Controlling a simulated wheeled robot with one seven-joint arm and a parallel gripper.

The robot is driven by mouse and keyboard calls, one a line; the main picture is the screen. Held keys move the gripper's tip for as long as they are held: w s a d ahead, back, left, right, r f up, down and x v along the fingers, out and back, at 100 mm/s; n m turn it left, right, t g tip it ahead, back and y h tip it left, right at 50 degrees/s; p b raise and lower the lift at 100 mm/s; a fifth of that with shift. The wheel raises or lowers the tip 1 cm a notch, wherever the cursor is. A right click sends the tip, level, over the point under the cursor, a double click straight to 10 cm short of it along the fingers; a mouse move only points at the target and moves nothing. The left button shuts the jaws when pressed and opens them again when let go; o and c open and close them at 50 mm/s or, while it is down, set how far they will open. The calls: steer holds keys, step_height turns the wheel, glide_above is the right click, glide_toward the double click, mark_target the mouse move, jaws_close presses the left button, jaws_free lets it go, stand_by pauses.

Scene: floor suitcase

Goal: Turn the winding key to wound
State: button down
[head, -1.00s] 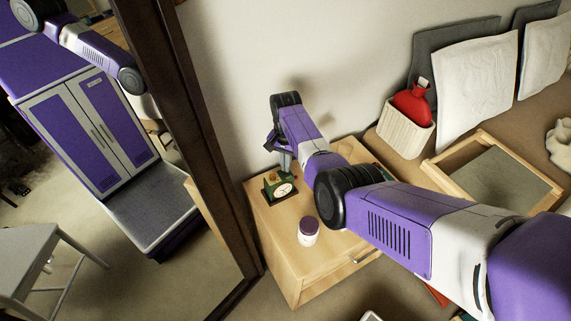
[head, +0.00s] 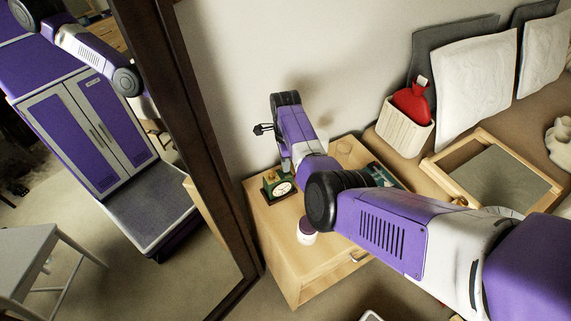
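A small dark green clock (head: 280,187) with a white dial stands on the wooden bedside cabinet. A small brass-coloured part (head: 268,177) shows at its top left; I cannot tell whether it is the winding key. My gripper (head: 286,167) points down at the back of the clock, close to it or touching it. Its fingertips are small and partly hidden behind the clock, so I cannot tell whether they are open or shut on the key.
A white jar (head: 307,230) with a dark lid stands on the cabinet (head: 283,238), partly behind my arm. A dark green object (head: 386,176) lies at the cabinet's right. A mirror frame (head: 205,130) rises at left. A wooden tray (head: 532,185) and a basket (head: 405,132) with a red bottle are right.

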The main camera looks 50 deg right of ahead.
steer(key=m, duration=0.6)
steer(key=shift+a+b, duration=0.1)
steer(key=shift+b, duration=0.25)
steer(key=m+b, duration=0.1)
steer(key=m, duration=0.5)
steer(key=shift+m, duration=0.3)
steer(key=c, duration=1.6)
jaws_free()
steer(key=shift+s, duration=0.1)
steer(key=shift+c, duration=0.2)
step_height(320, 180, up, 8)
